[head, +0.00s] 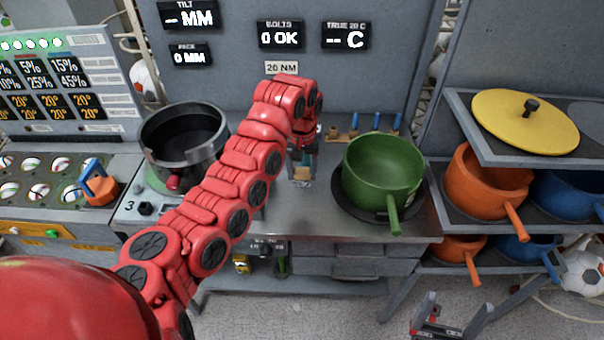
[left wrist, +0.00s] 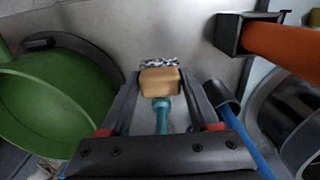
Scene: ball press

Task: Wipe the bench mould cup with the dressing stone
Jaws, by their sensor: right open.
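A green cup with a handle (head: 384,172) stands on a black round base on the bench and looks empty; it also shows at the left of the left wrist view (left wrist: 45,105). The dressing stone, a tan block (left wrist: 160,80) with a teal stem and a speckled grey face, sits between the fingertips of my left gripper (left wrist: 161,76). That gripper (head: 302,170) is shut on it, left of the green cup and apart from it. My right gripper (head: 457,304) is open and empty at the bottom right, in front of the bench.
A dark metal cup (head: 183,140) stands at the bench's left. A rack of blue-handled tools (head: 352,135) is behind the green cup. Shelves at right hold orange (head: 487,180) and blue pots and a yellow lid (head: 525,120).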

